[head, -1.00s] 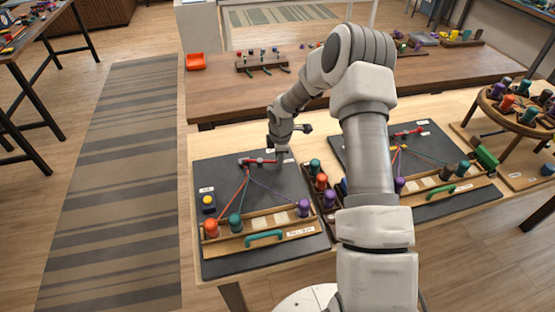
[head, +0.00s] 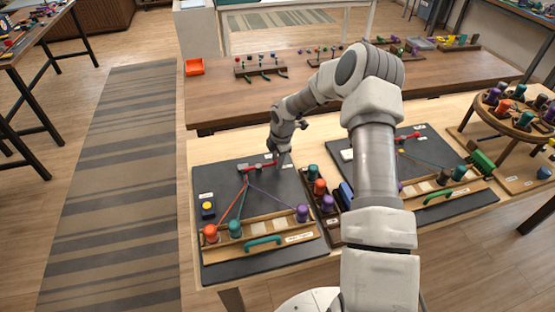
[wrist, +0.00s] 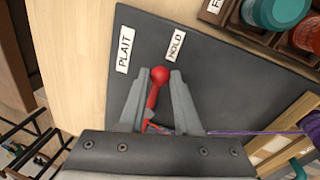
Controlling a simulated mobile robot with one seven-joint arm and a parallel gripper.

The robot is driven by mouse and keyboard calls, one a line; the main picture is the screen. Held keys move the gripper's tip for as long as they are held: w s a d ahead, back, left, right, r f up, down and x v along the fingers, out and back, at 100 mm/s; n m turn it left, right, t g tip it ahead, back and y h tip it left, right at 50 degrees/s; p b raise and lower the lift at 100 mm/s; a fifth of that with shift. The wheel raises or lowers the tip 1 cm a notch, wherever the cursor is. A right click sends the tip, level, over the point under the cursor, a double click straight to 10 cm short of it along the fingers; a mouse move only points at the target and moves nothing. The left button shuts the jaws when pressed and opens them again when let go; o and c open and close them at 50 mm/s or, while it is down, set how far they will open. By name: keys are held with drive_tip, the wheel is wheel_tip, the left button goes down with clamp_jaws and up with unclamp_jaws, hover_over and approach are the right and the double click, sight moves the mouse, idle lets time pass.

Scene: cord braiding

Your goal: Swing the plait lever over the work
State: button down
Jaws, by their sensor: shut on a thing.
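The plait lever (head: 262,165) is a red bar with a round knob at the back of the left dark board (head: 222,176). In the wrist view its red knob (wrist: 159,74) and shaft lie between the grey fingers of my gripper (wrist: 158,92), which is shut on the lever. My gripper also shows in the head view (head: 283,160), at the lever's right end. The knob sits close to the HOLD label (wrist: 175,47), with the PLAIT label (wrist: 124,50) to its left. The lever's base is partly hidden by the gripper. Cords (head: 240,199) run from below the lever to orange, teal and purple spools.
A narrow spool rack (head: 325,204) stands just right of the board. A second board (head: 462,203) with a similar lever lies farther right, partly behind my arm. A wooden bar with a green handle (head: 263,240) crosses the left board's front.

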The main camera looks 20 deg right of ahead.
drive_tip(key=shift+w, duration=0.1)
drive_tip(key=c, duration=0.6)
unclamp_jaws()
drive_tip(key=shift+c, duration=0.2)
drive_tip(key=s+r, duration=0.3)
drive_tip(key=r, duration=1.4)
drive_tip(key=shift+s+d, duration=0.2)
drive_tip(key=shift+d, duration=0.1)
